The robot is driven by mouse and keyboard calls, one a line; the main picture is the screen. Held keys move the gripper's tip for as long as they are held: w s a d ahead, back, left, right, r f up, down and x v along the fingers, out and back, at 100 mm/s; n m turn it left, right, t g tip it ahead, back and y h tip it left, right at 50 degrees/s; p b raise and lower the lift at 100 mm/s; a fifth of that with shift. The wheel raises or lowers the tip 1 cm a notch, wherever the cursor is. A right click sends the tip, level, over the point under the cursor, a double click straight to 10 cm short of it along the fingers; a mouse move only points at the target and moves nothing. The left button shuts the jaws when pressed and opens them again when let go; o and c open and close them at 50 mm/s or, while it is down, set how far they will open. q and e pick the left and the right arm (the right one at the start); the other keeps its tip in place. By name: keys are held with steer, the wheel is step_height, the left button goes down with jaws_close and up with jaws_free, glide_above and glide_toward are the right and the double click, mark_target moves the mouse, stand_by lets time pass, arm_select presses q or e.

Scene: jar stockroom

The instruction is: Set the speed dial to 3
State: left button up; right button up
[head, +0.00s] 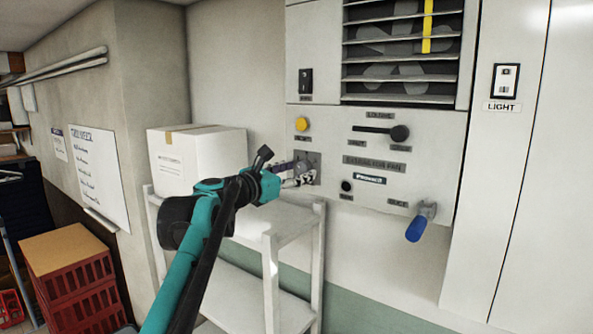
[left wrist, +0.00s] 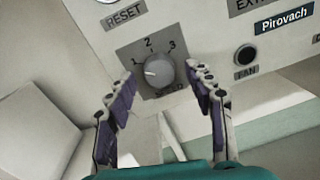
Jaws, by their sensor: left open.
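The speed dial (left wrist: 158,74) is a round grey knob on a dark square plate marked 1, 2 and 3 in the left wrist view. Its white pointer mark faces left, toward the 1 side. The label below the knob is partly hidden. In the head view the dial's plate (head: 316,157) shows on the wall panel, and my gripper covers part of it. My left gripper (left wrist: 153,84) is open, with one finger on each side of the dial; I see no clear contact. It also shows close to the panel in the head view (head: 295,174). My right gripper is not in view.
The panel also carries a yellow reset button (head: 302,124), a black lever (head: 385,131), a fan button (head: 346,186) and a blue-handled duct lever (head: 417,226). A white shelf (head: 268,247) with a white box (head: 197,160) stands below and left.

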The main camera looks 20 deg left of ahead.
arm_select(q)
steer(key=c, duration=1.2)
steer(key=shift+o, duration=0.2)
